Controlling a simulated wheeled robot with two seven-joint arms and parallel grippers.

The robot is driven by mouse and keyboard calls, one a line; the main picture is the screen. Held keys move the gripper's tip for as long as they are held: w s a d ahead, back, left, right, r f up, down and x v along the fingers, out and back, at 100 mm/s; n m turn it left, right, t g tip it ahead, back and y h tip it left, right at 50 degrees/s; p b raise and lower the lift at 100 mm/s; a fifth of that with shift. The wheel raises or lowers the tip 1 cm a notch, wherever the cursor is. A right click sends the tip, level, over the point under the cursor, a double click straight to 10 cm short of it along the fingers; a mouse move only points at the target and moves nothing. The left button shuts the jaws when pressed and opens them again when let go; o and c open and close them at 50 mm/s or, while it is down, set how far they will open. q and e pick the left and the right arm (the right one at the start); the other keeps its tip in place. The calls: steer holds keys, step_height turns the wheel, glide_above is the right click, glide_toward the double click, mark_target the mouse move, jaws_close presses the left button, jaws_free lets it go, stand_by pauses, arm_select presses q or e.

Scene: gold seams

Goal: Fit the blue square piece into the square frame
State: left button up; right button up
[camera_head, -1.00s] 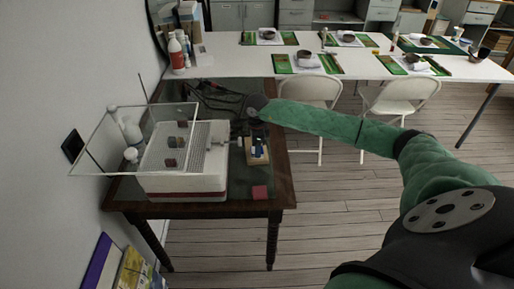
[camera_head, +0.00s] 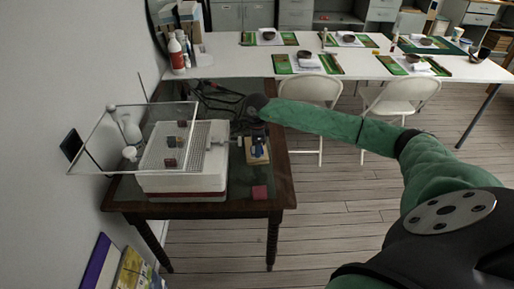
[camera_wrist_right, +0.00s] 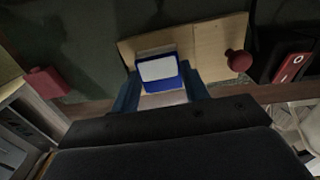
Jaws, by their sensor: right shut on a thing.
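The blue piece (camera_wrist_right: 162,76), with a pale top face, is between the fingers of my right gripper (camera_wrist_right: 160,97), which is shut on it. The same gripper (camera_head: 258,137) shows at the end of the green arm in the head view, above a small wooden board (camera_head: 257,155). In the wrist view the piece overlaps the board (camera_wrist_right: 206,48), which has a red knob (camera_wrist_right: 238,61). A pale edge shows just beyond the piece; I cannot tell if it is the square frame, or if the piece touches the board. My left gripper is out of view.
A red block (camera_head: 260,192) lies near the front edge of the dark table (camera_head: 243,207); it also shows in the wrist view (camera_wrist_right: 45,82). A white box-like device (camera_head: 182,184) with a clear panel stands left of the board. Dark cables lie behind.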

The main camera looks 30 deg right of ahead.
steer(key=shift+b, duration=0.3)
stand_by(1.0)
steer(key=shift+f+b, duration=0.45)
steer(key=shift+f, duration=0.05)
stand_by(0.5)
steer(key=o, duration=0.9)
steer(key=shift+r, duration=0.1)
steer(key=shift+r+p, duration=0.95)
steer(key=shift+r, duration=2.45)
